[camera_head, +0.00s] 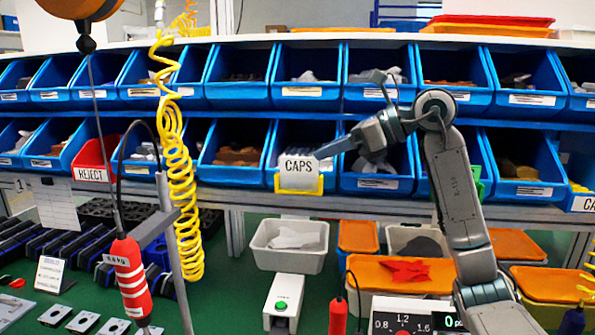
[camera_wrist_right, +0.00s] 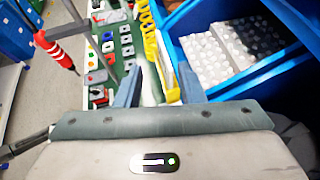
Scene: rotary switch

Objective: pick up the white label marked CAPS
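The white label marked CAPS (camera_head: 298,168) stands upright in a yellow holder (camera_head: 300,189) on the front of a blue bin in the lower row. My right gripper (camera_head: 325,151) reaches in from the right, with its fingertips at the label's upper right edge. In the right wrist view my right gripper (camera_wrist_right: 160,84) has its two blue fingers apart. A pale, edge-on strip and the yellow holder (camera_wrist_right: 169,84) show between and beyond them. I cannot tell whether a finger touches the label. My left gripper is not in view.
Blue bins (camera_head: 304,89) fill two shelf rows. A red bin marked REJECT (camera_head: 93,171) stands left. A coiled yellow hose (camera_head: 180,170) and a hanging red tool (camera_head: 131,277) are left of the label. A white tray (camera_head: 289,262) and orange-lidded boxes (camera_head: 404,274) sit below on the green surface.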

